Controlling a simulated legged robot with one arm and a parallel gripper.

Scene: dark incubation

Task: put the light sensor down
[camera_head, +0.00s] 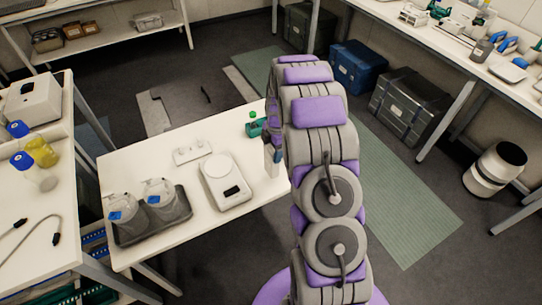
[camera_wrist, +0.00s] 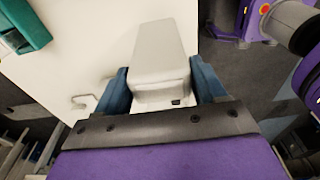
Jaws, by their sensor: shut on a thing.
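My gripper (camera_wrist: 160,80) is shut on a pale, blocky thing (camera_wrist: 163,50), which I take to be the light sensor, with a dark blue finger on each side of it. In the head view my gripper (camera_head: 270,145) points down over the right part of the white table (camera_head: 225,138). The light sensor (camera_head: 272,167) shows as a small pale piece below the fingers, partly hidden by them. I cannot tell whether it touches the tabletop.
A white scale (camera_head: 224,182) stands left of my gripper, with a small white fixture (camera_head: 193,152) behind it. A dark tray (camera_head: 155,236) holding lidded jars is at the front left. A green-capped item (camera_head: 254,125) is close beside my gripper. Bare tabletop lies between scale and gripper.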

